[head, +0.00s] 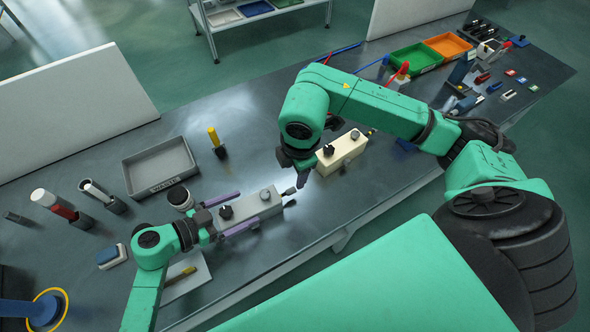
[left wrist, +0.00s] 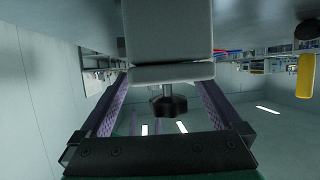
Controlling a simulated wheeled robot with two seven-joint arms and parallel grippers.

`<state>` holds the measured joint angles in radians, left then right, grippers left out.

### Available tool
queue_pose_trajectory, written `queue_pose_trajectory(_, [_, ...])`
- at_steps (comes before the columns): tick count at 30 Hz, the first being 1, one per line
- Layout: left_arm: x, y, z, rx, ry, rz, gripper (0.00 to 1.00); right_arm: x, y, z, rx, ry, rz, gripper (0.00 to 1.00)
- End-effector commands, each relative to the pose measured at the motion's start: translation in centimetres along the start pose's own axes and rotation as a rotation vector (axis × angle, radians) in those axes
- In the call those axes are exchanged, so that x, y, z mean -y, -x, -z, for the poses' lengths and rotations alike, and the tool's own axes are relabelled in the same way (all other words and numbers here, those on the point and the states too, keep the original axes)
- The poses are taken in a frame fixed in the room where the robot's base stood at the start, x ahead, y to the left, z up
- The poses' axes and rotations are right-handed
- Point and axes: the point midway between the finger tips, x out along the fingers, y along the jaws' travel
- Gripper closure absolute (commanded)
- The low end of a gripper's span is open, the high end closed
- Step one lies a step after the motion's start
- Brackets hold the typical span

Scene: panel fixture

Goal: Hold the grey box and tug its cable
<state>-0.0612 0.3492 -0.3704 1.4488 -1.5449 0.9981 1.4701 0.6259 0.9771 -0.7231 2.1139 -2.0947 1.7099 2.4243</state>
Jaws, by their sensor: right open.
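The grey box (head: 258,206) lies on the bench, with a black knob (head: 226,212) on it. It also shows in the left wrist view (left wrist: 168,40), with a dark knob (left wrist: 168,104) below it. A short dark cable end (head: 289,191) shows by its right end. My left gripper (head: 232,213) has its purple fingers along both long sides of the box; whether they touch it I cannot tell. My right gripper (head: 302,178) is open, above and just right of the cable end. Its fingertips are partly hidden by its own wrist.
A cream box (head: 342,153) with a knob stands right behind my right gripper. A grey waste tray (head: 160,168), a dark jar (head: 180,200) and a yellow-handled tool (head: 215,140) stand behind the grey box. The bench's front edge runs close in front.

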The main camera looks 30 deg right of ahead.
Motion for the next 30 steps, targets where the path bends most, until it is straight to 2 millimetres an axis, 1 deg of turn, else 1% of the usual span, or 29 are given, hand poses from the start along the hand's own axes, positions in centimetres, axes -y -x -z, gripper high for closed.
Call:
queue_pose_trajectory(2, [0.1, 0.1, 0.1, -0.002, -0.002, 0.001, 0.00, 0.0, 0.0, 0.0, 0.000, 0.000, 0.000, 0.41])
queue_pose_trajectory(5, [0.1, 0.7, 0.1, -0.001, -0.003, 0.002, 0.00, 0.0, 0.0, 0.0, 0.000, 0.000, 0.000, 0.41])
queue_pose_trajectory(8, [0.1, 2.6, 0.0, 0.002, -0.004, 0.003, 0.00, 0.0, 0.0, 0.0, 0.000, 0.000, 0.000, 0.41])
queue_pose_trajectory(15, [0.0, 9.0, -0.1, 0.005, -0.001, 0.000, 0.00, 0.0, 0.0, 0.0, -0.001, 0.000, 0.000, 0.41])
queue_pose_trajectory(18, [0.0, 10.9, -0.1, 0.003, 0.002, 0.000, 0.00, 0.0, 0.0, 0.0, 0.000, 0.000, 0.000, 0.41])
queue_pose_trajectory(22, [0.0, 12.2, 0.1, 0.001, 0.001, -0.001, 0.00, 0.0, 0.2, 0.0, 0.000, 0.000, 0.000, 0.41])
queue_pose_trajectory(30, [0.1, 15.5, 0.8, 0.003, 0.001, 0.000, 0.00, -0.3, 2.4, 0.0, 0.000, 0.000, 0.000, 0.41])
